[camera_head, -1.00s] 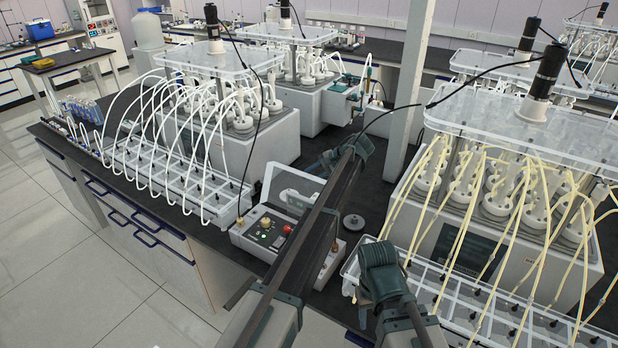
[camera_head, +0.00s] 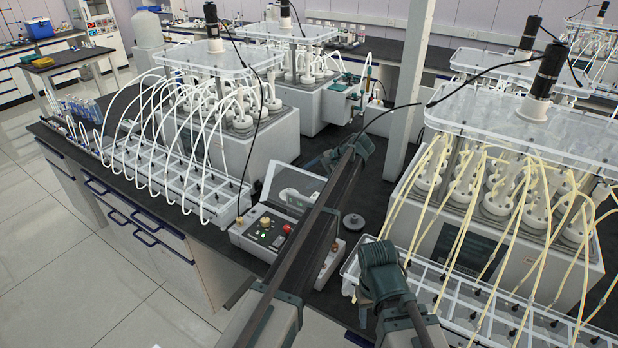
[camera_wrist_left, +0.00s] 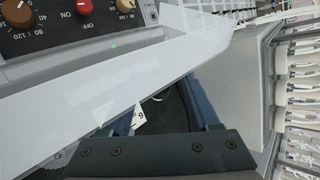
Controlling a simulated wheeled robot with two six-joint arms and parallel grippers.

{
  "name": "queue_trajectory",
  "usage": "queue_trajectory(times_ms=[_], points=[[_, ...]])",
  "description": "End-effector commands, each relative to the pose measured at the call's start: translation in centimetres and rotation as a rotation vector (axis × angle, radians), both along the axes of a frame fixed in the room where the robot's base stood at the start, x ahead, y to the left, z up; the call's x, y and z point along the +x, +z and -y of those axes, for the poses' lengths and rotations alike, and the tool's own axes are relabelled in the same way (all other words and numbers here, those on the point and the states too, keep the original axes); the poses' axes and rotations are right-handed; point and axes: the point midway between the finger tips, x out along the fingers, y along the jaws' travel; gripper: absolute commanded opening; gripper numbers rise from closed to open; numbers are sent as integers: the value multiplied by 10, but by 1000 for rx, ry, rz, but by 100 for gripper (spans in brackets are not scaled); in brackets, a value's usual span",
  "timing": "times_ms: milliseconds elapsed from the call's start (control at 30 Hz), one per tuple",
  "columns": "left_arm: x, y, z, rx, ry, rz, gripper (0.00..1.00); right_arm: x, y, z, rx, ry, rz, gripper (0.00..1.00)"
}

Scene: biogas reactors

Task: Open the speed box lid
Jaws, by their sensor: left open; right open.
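The speed box (camera_head: 262,232) is a pale box with knobs and a red button on a dark panel, in the middle of the head view. Its pale, partly see-through lid (camera_head: 270,180) slants up behind the panel. My left arm crosses in front and hides part of both. The left wrist view shows the panel (camera_wrist_left: 60,30) at top left and the lid's pale edge (camera_wrist_left: 130,85) running diagonally. My left gripper (camera_wrist_left: 160,105) is open below that edge; I cannot tell whether it touches.
A reactor with pale hoses (camera_head: 230,125) stands left of the box, and one with yellowish hoses (camera_head: 500,190) stands right. A white post (camera_head: 408,90) rises behind. A small round grey disc (camera_head: 353,222) lies on the black bench. Free room is narrow.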

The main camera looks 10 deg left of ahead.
Motion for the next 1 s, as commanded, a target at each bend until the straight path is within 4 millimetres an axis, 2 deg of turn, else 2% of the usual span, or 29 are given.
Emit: queue_trajectory(times_ms=[167, 400, 600, 800, 1000], points=[[0, 18, 15, 1, -3, 0, 62, 0, 18, 0, 0, 0, 0, 50], [-1, 55, 53, 0, -3, 0, 62, 0, 55, 0, 0, -1, 0, 50], [-3, 79, 81, 0, -1, 0, 62, 0, 79, 0, 2, -7, 0, 50], [-4, 90, 97, 0, -1, 0, 62, 0, 91, 0, 2, -10, 0, 50], [-5, 93, 102, -1, 0, -1, 62, 0, 93, 0, 3, -12, 0, 50]])
